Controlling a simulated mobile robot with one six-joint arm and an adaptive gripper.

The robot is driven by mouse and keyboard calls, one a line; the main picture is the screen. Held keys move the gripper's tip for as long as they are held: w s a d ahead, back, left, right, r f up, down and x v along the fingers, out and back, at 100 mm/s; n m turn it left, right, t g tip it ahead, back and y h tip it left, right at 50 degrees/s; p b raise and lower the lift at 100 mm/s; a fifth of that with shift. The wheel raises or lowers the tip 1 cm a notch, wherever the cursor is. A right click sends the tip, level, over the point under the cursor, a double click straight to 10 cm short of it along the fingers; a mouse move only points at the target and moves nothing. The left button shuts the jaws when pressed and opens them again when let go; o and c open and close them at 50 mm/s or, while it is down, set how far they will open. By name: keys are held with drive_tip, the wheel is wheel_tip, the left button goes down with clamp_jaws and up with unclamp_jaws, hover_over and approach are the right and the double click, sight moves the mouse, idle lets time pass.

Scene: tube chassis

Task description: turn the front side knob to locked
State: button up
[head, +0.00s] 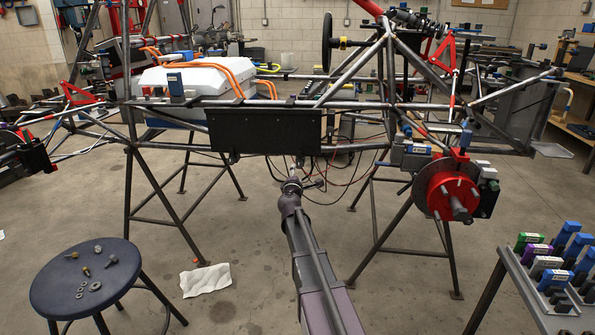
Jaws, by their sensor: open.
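A tube chassis (352,72) of grey bars stands on metal trestles. I cannot tell for certain which part is the front side knob, nor its setting. A small blue part with a labelled block (417,149) sits on the lower right rail, above left of the red wheel hub (447,188). My arm reaches up from the bottom middle. My gripper (292,180) is small in view, below the black panel (262,131) and left of the hub. It is open, and I see nothing held in it.
Loose red and black cables (345,180) hang beside my gripper. A blue stool (85,279) with loose hardware stands at lower left. A rack of coloured-handled tools (550,275) stands at lower right. A white cloth (205,280) lies on the floor. Trestle legs (405,215) flank the arm.

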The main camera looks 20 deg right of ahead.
drive_tip(key=shift+v, duration=1.95)
drive_tip(key=s+a+f+m+g+p, duration=0.1)
drive_tip(key=s+a+f+m+g, duration=0.15)
drive_tip(key=s+m, duration=0.2)
drive_tip(key=s+a+f+m+g+y+p, duration=0.1)
drive_tip(key=s+a+f+m+g, duration=0.1)
drive_tip(key=s+f+m+g, duration=0.3)
drive_tip(key=s+a+f+m+g+p, duration=0.1)
drive_tip(key=s+a+f+m+g, duration=0.15)
drive_tip(key=s, duration=0.45)
drive_tip(key=s+a+f+m+g+y+p, duration=0.1)
drive_tip(key=s+a+f+m+g+y, duration=0.2)
drive_tip(key=s+a, duration=0.5)
drive_tip(key=s+a+f+m+g+y+p, duration=0.1)
drive_tip(key=s+a+g+y, duration=0.2)
drive_tip(key=s+a+y, duration=0.35)
wheel_tip(320, 180, up, 38)
drive_tip(key=h+p, duration=0.1)
drive_tip(key=p, duration=3.6)
drive_tip(key=shift+s+a+t+p, duration=0.2)
drive_tip(key=shift+a+t+p, duration=0.15)
drive_tip(key=shift+a, duration=0.1)
